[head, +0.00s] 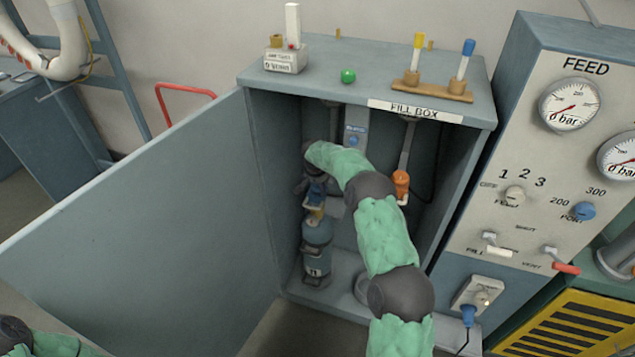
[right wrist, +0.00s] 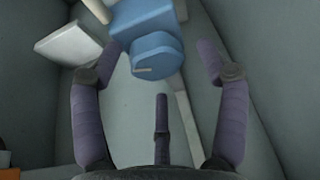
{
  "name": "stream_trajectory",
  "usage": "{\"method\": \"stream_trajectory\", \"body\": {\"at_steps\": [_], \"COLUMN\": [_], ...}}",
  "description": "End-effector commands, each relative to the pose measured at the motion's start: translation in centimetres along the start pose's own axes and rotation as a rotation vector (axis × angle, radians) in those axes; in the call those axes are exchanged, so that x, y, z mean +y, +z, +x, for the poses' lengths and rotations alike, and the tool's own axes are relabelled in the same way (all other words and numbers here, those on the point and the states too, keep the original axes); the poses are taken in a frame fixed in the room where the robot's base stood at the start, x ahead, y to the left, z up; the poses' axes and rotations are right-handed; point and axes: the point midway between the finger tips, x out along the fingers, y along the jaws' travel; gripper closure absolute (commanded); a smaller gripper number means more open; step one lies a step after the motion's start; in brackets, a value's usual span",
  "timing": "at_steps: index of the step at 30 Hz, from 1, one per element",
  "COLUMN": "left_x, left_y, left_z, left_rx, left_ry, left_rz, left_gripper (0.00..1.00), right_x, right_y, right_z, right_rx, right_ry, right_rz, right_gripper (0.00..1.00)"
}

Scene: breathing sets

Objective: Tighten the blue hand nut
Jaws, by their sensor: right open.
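The blue hand nut (right wrist: 158,58) shows in the right wrist view as a rounded blue knob with a pale line on its face, joined to a blue block behind it. My right gripper (right wrist: 160,62) is open, with a purple finger on each side of the nut and a third finger below it. Gaps show between the nut and the fingers. In the head view my right gripper (head: 318,188) is inside the fill box (head: 375,62), above a blue cylinder (head: 316,254). My arm partly hides this spot. My left gripper is out of view.
The box's open door (head: 150,235) spans the left. An orange fitting (head: 401,184) hangs inside the box to the right of my arm. A green ball (head: 348,76) and a peg stand (head: 432,87) are on top. The feed panel (head: 535,150) stands at right.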

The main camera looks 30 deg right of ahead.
Motion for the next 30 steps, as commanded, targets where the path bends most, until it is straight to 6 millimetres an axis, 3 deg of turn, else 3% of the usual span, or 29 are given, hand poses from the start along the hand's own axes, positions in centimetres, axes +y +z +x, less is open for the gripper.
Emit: {"method": "stream_trajectory", "body": {"at_steps": [5, 18, 24, 30], "left_x": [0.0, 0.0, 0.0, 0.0], "left_y": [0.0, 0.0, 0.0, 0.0], "left_z": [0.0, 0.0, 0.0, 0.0], "left_rx": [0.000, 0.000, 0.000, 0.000], "left_ry": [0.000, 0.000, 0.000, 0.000], "left_rz": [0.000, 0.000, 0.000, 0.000], "left_gripper": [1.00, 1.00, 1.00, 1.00], "right_x": [0.0, -0.1, -0.1, -0.1], "right_y": [-0.1, -0.2, -0.2, -0.2], "right_z": [-2.0, -10.0, -11.7, -11.9], "right_rx": [0.003, 0.005, 0.004, 0.004], "right_ry": [-0.001, -0.002, -0.002, -0.002], "right_rz": [0.000, 0.000, 0.000, 0.000], "right_gripper": [0.25, 0.25, 0.25, 0.25]}}
